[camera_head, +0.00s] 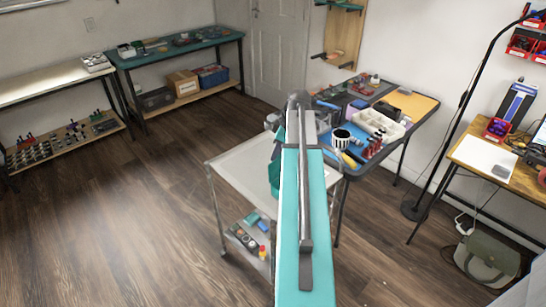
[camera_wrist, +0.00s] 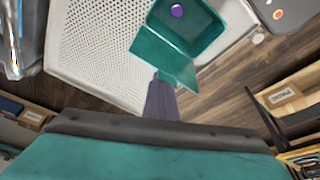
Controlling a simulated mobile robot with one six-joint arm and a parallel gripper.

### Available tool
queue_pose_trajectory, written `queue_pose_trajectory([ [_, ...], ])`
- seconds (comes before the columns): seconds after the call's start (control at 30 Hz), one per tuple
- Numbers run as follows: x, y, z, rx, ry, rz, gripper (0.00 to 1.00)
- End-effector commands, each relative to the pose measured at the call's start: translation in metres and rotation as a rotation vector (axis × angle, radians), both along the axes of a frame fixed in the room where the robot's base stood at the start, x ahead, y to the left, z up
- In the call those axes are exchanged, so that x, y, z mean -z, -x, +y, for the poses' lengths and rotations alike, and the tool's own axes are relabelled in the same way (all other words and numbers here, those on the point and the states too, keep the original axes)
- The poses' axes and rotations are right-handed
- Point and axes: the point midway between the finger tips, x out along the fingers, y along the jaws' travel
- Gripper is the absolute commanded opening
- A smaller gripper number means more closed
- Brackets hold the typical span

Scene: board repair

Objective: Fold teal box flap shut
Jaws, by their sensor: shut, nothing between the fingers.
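The teal box (camera_wrist: 207,26) shows at the top of the wrist view, open, with a round purple thing (camera_wrist: 177,11) inside. Its teal flap (camera_wrist: 165,62) stands out from the box's near side, unfolded. My gripper (camera_wrist: 160,82) is shut and empty, its tip right at the flap's near edge. I cannot tell whether it touches the flap. In the head view, part of the teal box (camera_head: 274,172) shows left of my arm, which hides the rest. My gripper's tip is hidden there.
The box is at a white perforated cart top (camera_wrist: 95,45); the cart (camera_head: 236,164) also shows in the head view. A blue-matted workbench (camera_head: 325,158) with a striped mug (camera_head: 341,138) stands close on the right. Floor left of the cart is clear.

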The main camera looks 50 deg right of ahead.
Motion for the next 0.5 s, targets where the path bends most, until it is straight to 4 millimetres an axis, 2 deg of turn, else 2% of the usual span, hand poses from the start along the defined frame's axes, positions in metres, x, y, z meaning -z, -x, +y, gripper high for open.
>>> queue_pose_trajectory([
  [0.03,0.0138,0.0072,0.0012,0.001,-0.005,0.021,0.00],
  [0.5,0.0097,0.0168,0.0011,0.000,-0.002,0.014,0.00],
])
